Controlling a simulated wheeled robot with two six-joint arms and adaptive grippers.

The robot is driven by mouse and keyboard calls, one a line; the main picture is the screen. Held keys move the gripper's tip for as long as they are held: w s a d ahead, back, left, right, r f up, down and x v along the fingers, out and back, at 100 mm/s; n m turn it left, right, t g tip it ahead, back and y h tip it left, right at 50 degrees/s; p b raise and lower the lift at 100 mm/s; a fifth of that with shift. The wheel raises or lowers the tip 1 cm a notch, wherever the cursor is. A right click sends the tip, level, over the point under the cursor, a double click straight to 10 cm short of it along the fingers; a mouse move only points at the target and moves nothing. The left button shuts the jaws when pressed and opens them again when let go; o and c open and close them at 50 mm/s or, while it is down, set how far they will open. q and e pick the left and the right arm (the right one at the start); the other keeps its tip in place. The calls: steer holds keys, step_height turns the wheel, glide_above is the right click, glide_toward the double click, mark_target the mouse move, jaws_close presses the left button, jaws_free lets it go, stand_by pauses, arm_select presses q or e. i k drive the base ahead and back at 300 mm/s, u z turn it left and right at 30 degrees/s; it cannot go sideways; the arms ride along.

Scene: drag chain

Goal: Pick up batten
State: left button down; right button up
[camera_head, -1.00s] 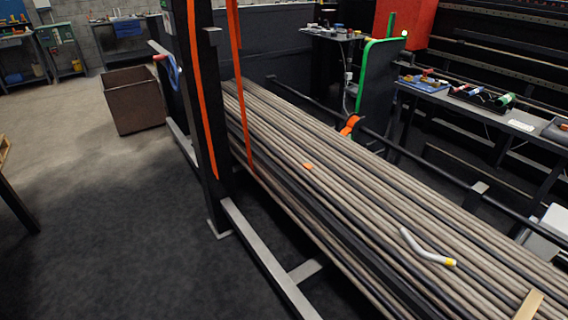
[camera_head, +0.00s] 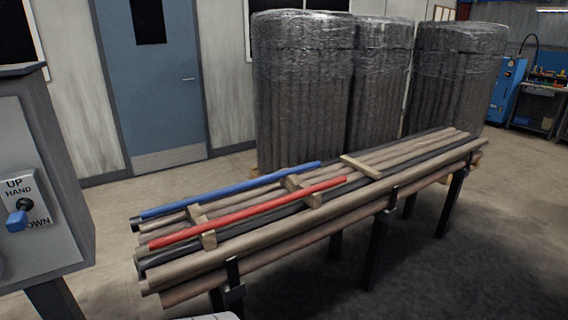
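Several short pale wooden battens lie across a stack of long pipes (camera_head: 340,220) on a black rack. One batten (camera_head: 361,167) lies toward the far right end of the stack, bare on top. A second batten (camera_head: 297,184) lies near the middle, with a red pipe passing over it. A third batten (camera_head: 208,238) lies near the left end, partly hidden under the red pipe (camera_head: 250,211). A blue pipe (camera_head: 235,189) lies along the back edge of the stack. Neither of my grippers is in view.
The rack's black legs (camera_head: 377,250) stand on a concrete floor. A grey control box (camera_head: 40,190) with an UP/DOWN lever fills the left edge. Wrapped pipe bundles (camera_head: 300,90) stand behind the rack, beside a blue door (camera_head: 155,80). Floor at right is clear.

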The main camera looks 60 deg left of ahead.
mark_target(373, 173)
steer(key=u, duration=1.05)
steer(key=k, duration=0.65)
steer(key=z, duration=0.6)
steer(key=i, duration=2.45)
steer(key=u, duration=1.35)
steer(key=i, duration=0.8)
steer(key=u, duration=0.95)
